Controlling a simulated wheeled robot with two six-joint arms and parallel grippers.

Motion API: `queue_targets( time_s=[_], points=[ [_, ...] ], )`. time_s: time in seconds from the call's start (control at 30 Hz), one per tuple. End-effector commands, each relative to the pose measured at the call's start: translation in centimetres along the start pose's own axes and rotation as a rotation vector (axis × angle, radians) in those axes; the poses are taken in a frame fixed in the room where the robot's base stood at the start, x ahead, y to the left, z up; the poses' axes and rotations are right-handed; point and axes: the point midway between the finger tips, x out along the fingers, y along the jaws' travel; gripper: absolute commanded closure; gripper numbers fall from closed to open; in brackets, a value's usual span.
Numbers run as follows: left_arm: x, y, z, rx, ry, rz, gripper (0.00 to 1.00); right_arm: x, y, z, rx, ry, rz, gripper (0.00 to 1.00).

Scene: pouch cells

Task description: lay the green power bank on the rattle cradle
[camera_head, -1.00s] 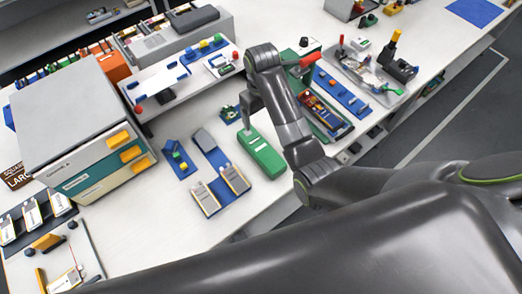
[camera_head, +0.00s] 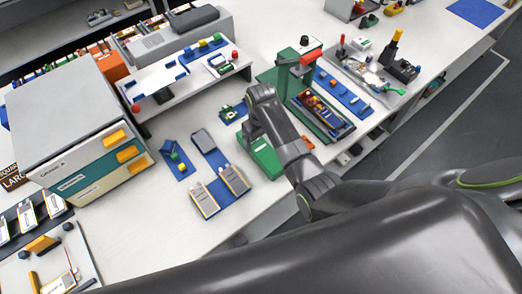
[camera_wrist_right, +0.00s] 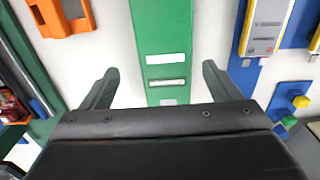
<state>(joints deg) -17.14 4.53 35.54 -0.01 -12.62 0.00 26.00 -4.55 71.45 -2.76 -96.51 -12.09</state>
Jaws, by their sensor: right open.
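The green power bank (camera_head: 264,160) lies on the white bench, partly hidden by my right arm in the head view. In the right wrist view the power bank (camera_wrist_right: 162,35) runs lengthwise between the open fingers of my right gripper (camera_wrist_right: 160,70), with a gap on each side. It has pale labels near its end. In the head view the right gripper (camera_head: 249,131) is over the power bank, its fingertips mostly hidden. A small orange holder (camera_head: 307,142) with a dark middle is beside it, also in the wrist view (camera_wrist_right: 60,15); I cannot tell whether it is the rattle cradle. My left gripper is not in view.
Blue plates with grey cells (camera_head: 234,180) lie left of the power bank. A green press with a red handle (camera_head: 300,60) and a dark tray of parts (camera_head: 325,115) stand to the right. A grey drawer cabinet (camera_head: 65,105) is at left. Bare bench lies in front.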

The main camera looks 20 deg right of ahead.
Motion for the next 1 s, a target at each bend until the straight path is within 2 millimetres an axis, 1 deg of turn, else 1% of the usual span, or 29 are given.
queue_targets(
  time_s=[0.07,0.2,0.33,0.5,0.67,0.7,1.0],
  points=[
    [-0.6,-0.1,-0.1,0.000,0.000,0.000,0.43,0.7,-0.3,0.4,0.000,-0.005,-0.002,0.16],
    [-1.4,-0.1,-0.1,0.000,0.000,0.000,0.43,2.8,-0.8,1.0,0.000,-0.007,-0.001,0.16],
    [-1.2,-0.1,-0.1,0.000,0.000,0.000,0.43,4.2,-0.7,0.9,0.000,-0.004,0.000,0.16],
    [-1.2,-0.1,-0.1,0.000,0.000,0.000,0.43,4.8,-0.7,0.8,0.000,-0.002,0.000,0.16],
    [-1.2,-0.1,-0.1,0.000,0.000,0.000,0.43,4.8,-0.7,0.8,0.000,-0.001,0.000,0.16],
    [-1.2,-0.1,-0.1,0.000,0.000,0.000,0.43,4.8,-0.7,0.8,0.000,-0.001,0.000,0.18],
    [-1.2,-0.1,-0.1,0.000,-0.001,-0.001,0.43,4.8,-0.7,0.8,0.000,-0.001,0.000,0.57]
  ],
)
